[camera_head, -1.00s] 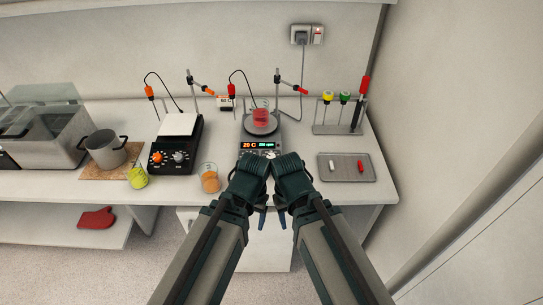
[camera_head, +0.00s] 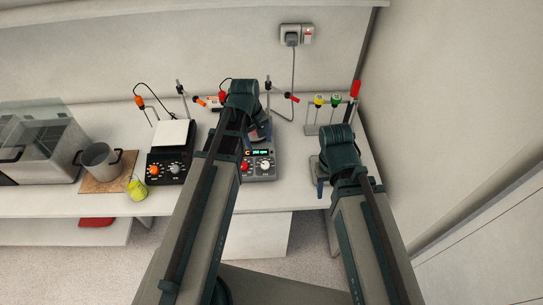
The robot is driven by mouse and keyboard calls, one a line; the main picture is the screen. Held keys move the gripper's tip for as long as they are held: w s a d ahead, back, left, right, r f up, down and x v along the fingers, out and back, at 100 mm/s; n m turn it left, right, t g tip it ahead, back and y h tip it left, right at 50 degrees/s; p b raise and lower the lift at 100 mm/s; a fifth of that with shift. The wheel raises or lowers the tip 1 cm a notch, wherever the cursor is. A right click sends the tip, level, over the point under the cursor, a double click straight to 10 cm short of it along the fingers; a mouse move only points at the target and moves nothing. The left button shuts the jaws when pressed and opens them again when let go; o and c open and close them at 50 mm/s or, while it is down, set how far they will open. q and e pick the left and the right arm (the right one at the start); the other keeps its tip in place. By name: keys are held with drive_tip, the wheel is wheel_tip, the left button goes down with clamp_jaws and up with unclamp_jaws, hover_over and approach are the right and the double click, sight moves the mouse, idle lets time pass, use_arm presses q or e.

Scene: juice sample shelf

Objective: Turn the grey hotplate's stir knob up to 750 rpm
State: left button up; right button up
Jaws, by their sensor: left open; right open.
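The grey hotplate (camera_head: 259,174) stands on the bench in the head view. Its front panel shows a small lit display (camera_head: 263,152), a red knob (camera_head: 244,167) at left and a pale knob (camera_head: 265,166) at right. Which knob is for stirring, and the display's figures, are too small to read. My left gripper (camera_head: 257,138) is open, over the hotplate's rear half, and hides most of its plate. I cannot tell whether it touches anything. My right gripper (camera_head: 335,182) is open, to the right of the hotplate and apart from it.
A black hotplate (camera_head: 167,178) with an orange knob stands to the left. A rack (camera_head: 311,129) with colored-top items stands at the back right.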

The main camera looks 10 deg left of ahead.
sight(265, 165)
use_arm(q)
drive_tip(key=shift+f, duration=0.15)
drive_tip(key=f+b, duration=0.4)
drive_tip(key=d+f+b, duration=0.1)
drive_tip(key=f+b, duration=0.4)
drive_tip(key=w+f+b, duration=0.1)
drive_tip(key=f+b, duration=0.3)
drive_tip(key=shift+w+d+f+b, duration=0.1)
drive_tip(key=shift+d+f+b, duration=0.15)
drive_tip(key=shift+b, duration=0.1)
clamp_jaws()
